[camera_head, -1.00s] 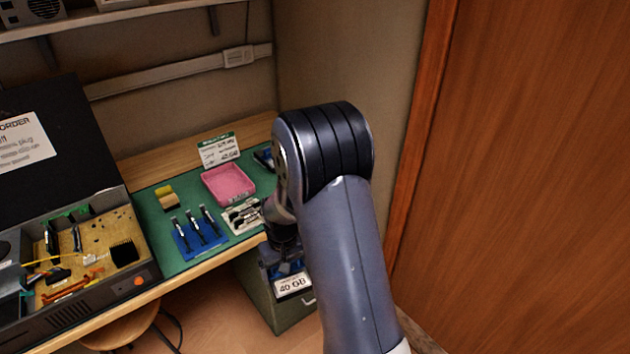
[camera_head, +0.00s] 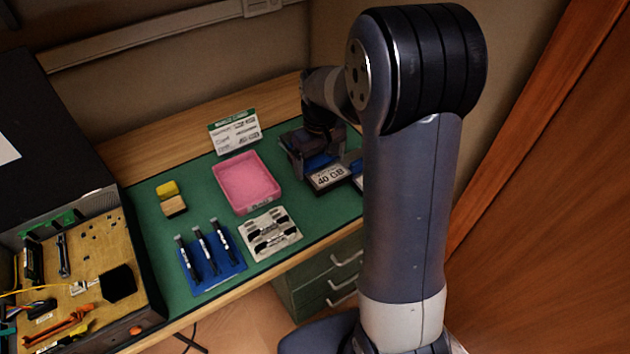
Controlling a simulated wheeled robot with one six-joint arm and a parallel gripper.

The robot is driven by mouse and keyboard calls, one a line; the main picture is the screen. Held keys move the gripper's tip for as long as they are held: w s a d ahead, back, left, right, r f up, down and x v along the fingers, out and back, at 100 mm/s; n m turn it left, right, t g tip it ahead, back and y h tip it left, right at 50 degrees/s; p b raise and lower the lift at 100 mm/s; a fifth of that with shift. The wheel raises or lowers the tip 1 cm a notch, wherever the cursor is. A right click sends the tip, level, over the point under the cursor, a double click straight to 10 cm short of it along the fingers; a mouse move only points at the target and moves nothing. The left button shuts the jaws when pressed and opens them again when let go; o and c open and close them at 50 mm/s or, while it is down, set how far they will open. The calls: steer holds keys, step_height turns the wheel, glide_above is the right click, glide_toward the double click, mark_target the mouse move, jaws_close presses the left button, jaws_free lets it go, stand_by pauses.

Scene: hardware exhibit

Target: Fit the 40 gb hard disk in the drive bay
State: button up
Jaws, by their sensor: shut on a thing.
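My gripper (camera_head: 314,153) is shut on the hard disk (camera_head: 329,178), whose white label reads 40 GB. The disk is over the right part of the green mat, right of the pink tray; I cannot tell whether it touches the mat. The opened recorder (camera_head: 133,315) stands at the left, with a gold board (camera_head: 88,235), cables and a black block inside. I cannot make out which part of it is the drive bay. My arm hides the mat's right end.
Near the recorder lie a blue mat (camera_head: 212,262) with several tools, a pale tray (camera_head: 270,233) of parts and a yellow-and-tan block (camera_head: 172,199). The pink tray (camera_head: 246,182) is empty. A sign (camera_head: 234,131) stands behind it. A partly hidden blue-edged item (camera_head: 356,171) is beside the disk.

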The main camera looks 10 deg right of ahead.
steer(key=shift+r, duration=0.1)
steer(key=shift+f+p, duration=0.35)
steer(key=shift+f, duration=4.5)
steer(key=shift+f, duration=0.2)
steer(key=o, duration=0.3)
steer(key=shift+o, duration=0.9)
steer(key=r, duration=0.5)
steer(key=r+b, duration=0.1)
steer(key=r, duration=0.4)
steer(key=shift+a+r, duration=0.2)
steer(key=shift+r, duration=0.2)
